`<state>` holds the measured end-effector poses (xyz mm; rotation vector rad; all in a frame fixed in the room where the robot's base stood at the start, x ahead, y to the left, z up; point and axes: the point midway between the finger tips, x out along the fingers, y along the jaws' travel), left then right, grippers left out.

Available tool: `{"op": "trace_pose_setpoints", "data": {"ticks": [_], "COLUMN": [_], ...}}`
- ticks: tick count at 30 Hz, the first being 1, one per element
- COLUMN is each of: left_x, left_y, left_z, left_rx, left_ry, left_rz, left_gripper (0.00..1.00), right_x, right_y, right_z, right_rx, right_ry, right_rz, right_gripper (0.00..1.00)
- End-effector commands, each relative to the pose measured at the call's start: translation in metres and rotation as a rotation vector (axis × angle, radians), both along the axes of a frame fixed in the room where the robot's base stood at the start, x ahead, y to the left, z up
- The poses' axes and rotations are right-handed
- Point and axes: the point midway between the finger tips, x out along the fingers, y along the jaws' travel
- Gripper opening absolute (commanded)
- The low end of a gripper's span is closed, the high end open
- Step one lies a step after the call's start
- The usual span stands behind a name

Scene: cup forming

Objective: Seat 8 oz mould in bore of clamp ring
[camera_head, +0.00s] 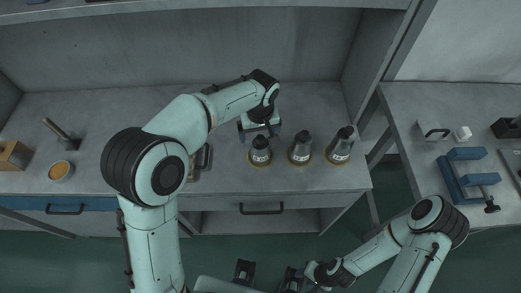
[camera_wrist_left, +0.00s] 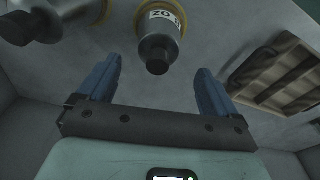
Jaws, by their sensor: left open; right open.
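Three dark grey tapered moulds with white labels stand upright in a row on brass-coloured bases: left mould (camera_head: 260,151), middle mould (camera_head: 300,149) and right mould (camera_head: 341,147). My left gripper (camera_head: 260,131) is open and empty, just behind the left mould. In the left wrist view one mould (camera_wrist_left: 158,45) appears beyond the gap between the open fingers (camera_wrist_left: 158,88), its label partly reading "OZ" upside down. The size numbers are unclear. I cannot identify the clamp ring with certainty.
A blue fixture (camera_head: 465,178) stands on the right table, across a gap from the bench. A brown compartmented tray (camera_wrist_left: 278,75) lies beside the moulds, partly hidden by my arm in the head view. A round tin (camera_head: 60,171) and wooden block (camera_head: 13,155) are left.

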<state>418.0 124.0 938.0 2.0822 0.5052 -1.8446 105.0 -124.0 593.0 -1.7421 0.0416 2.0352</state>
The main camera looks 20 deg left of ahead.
Motion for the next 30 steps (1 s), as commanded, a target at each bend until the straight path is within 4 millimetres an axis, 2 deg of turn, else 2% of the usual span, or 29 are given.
{"op": "trace_pose_setpoints", "data": {"ticks": [10,14,20,27,28,30], "left_x": [-0.001,0.0,0.0,0.0,0.0,0.001], "left_y": [-0.004,-0.004,-0.004,-0.004,-0.004,-0.004], "left_z": [-0.046,-0.053,-0.053,-0.052,-0.052,-0.051], "left_rx": [0.003,0.0,0.0,0.0,0.0,-0.001], "left_ry": [0.004,0.001,0.0,0.0,0.0,-0.003], "left_rz": [0.0,0.0,0.0,0.0,0.0,0.0], "left_gripper": [0.93,0.93,0.93,0.15,0.08,0.08], "right_x": [-0.001,-0.001,-0.001,-0.001,-0.001,-0.001], "right_y": [0.0,0.0,0.0,0.0,0.0,0.0], "right_z": [-0.002,-0.002,-0.002,-0.002,-0.002,-0.002], "right_rx": [0.0,0.0,0.0,0.0,0.0,0.0], "right_ry": [0.0,0.0,0.0,0.0,0.0,0.0], "right_rz": [0.0,0.0,0.0,0.0,0.0,0.0], "right_gripper": [0.43,0.43,0.43,0.43,0.43,0.43]}}
